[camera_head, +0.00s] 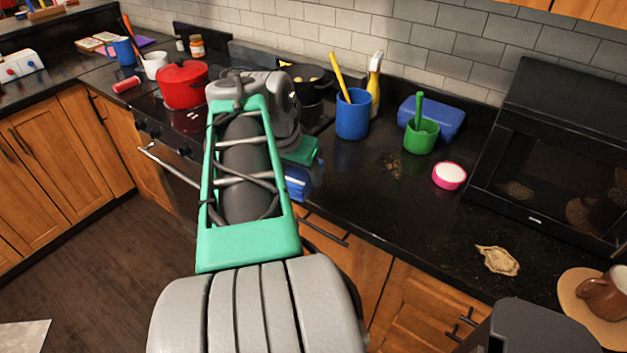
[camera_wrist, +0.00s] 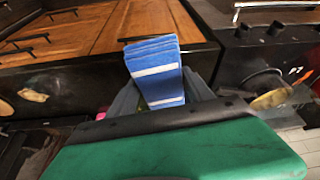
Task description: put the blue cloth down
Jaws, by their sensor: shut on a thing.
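The blue cloth (camera_wrist: 155,70) has white stripes and is folded. In the wrist view my gripper (camera_wrist: 160,98) is shut on it, with a grey finger on each side. In the head view a part of the cloth (camera_head: 297,183) shows below my green gripper body (camera_head: 303,150), in front of the counter's front edge beside the stove. My arm hides the rest of it. The cloth appears held clear of the counter top.
The dark counter (camera_head: 375,205) has free room right of my gripper. A blue cup (camera_head: 353,115), a green cup (camera_head: 420,136), a pink-rimmed bowl (camera_head: 449,175) and a beige spill (camera_head: 498,260) are on it. A red pot (camera_head: 183,85) stands on the stove. A dark microwave (camera_head: 550,150) is at the right.

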